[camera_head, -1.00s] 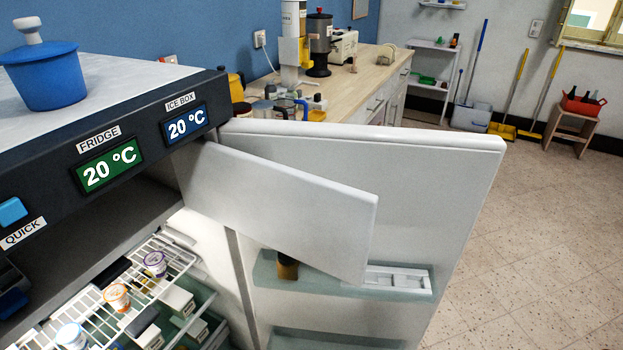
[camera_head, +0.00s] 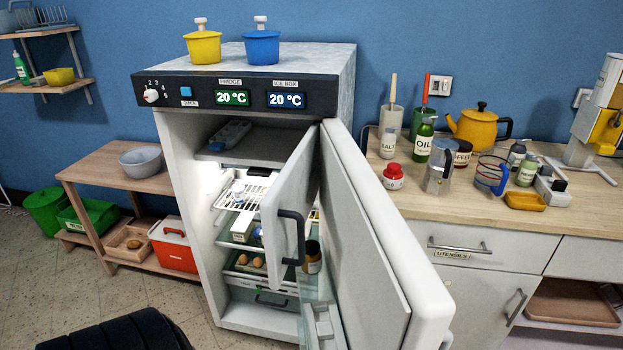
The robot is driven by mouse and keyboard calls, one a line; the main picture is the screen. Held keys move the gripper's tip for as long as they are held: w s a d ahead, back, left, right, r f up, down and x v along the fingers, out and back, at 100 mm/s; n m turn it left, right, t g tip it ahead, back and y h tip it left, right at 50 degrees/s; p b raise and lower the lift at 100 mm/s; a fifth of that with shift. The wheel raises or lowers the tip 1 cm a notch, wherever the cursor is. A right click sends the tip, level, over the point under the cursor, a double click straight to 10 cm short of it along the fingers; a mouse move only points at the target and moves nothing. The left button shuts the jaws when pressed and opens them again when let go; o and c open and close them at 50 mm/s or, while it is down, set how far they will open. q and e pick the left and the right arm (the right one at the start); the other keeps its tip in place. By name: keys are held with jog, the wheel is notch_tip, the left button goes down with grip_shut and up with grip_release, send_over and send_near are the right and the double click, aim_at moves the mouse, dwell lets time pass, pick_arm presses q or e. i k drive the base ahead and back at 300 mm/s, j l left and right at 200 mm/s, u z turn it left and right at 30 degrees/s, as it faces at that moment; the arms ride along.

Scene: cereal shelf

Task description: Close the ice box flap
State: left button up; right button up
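The ice box flap (camera_head: 287,198) is a small white panel with a dark handle (camera_head: 291,237). It stands open, swung out to the right and towards me, alongside the inner side of the open fridge door (camera_head: 375,230). The ice box compartment (camera_head: 240,142) at the top of the fridge is uncovered, with a grey tray-like item (camera_head: 230,134) inside. The fridge body (camera_head: 181,165) is white, with a dark top panel. Neither of my grippers shows in this view.
The fridge door juts towards me, in front of the counter (camera_head: 480,204) on the right. Yellow (camera_head: 204,48) and blue (camera_head: 262,47) pots stand on the fridge. A low wooden table (camera_head: 98,165) is at left. Some floor (camera_head: 30,290) is clear at front left.

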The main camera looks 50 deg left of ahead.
aim_at(286, 209)
jog(key=l+u, duration=0.15)
jog(key=u, duration=0.25)
jog(key=l+u, duration=0.1)
jog(key=u, duration=0.3)
jog(key=l+u, duration=0.1)
jog(key=u, duration=0.3)
jog(key=k+l+u, duration=0.1)
jog(key=u, duration=0.3)
